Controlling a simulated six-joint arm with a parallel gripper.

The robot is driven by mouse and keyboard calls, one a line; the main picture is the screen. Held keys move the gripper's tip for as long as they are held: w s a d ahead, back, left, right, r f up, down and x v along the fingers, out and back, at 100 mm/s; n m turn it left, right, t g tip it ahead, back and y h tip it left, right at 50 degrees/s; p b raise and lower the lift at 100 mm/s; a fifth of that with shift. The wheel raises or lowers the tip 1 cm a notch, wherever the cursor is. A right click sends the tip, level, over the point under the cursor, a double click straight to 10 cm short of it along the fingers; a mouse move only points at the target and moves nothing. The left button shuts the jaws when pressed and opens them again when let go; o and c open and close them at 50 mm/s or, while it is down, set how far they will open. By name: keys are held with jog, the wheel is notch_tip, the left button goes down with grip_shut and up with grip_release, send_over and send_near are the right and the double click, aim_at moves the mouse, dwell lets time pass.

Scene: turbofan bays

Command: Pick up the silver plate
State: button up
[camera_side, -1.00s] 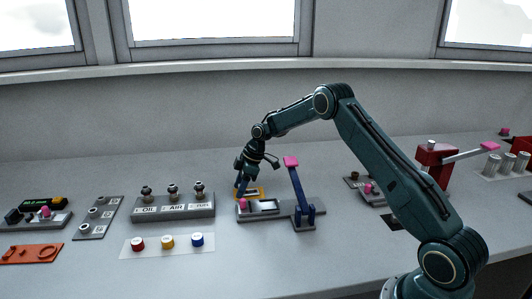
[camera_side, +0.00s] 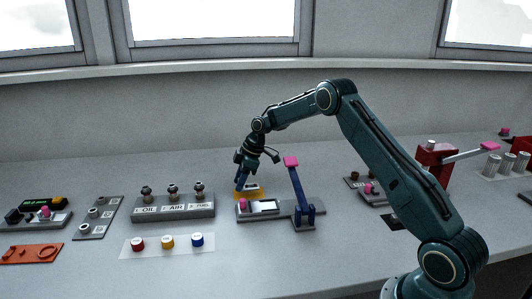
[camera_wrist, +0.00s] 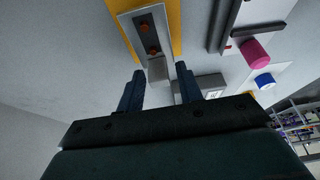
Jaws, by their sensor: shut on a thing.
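The silver plate (camera_wrist: 127,27) is a long light-grey piece with a darker recess and two orange-brown spots, seen in the wrist view. A grey block (camera_wrist: 158,70) at its near end sits between the fingers of my gripper (camera_wrist: 160,75), which is shut on the plate. The yellow tray (camera_wrist: 174,24) shows behind the plate on both sides. In the side view my gripper (camera_side: 241,187) points down at the yellow tray (camera_side: 249,195). The plate is small there, a pale patch by the fingertips. Its exact height over the tray is hard to tell.
A grey fixture (camera_side: 265,219) with a pink knob (camera_side: 242,204) and a blue lever (camera_side: 299,189) stands just in front. The OIL/AIR block (camera_side: 174,206) is to the left, with coloured caps (camera_side: 168,241) before it. The bench behind the tray is clear.

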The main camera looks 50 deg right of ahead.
notch_tip(320, 180, up, 18)
jog(key=shift+f, duration=0.15)
dwell(0.4)
dwell(0.9)
jog(key=shift+a, duration=0.25)
jog(key=s+a+f, duration=0.4)
jog(key=s+f, duration=0.6)
jog(key=shift+a+m, duration=0.3)
jog(key=shift+a, duration=0.05)
dwell(0.3)
jog(key=shift+s+f, duration=0.1)
jog(key=shift+f, duration=2.8)
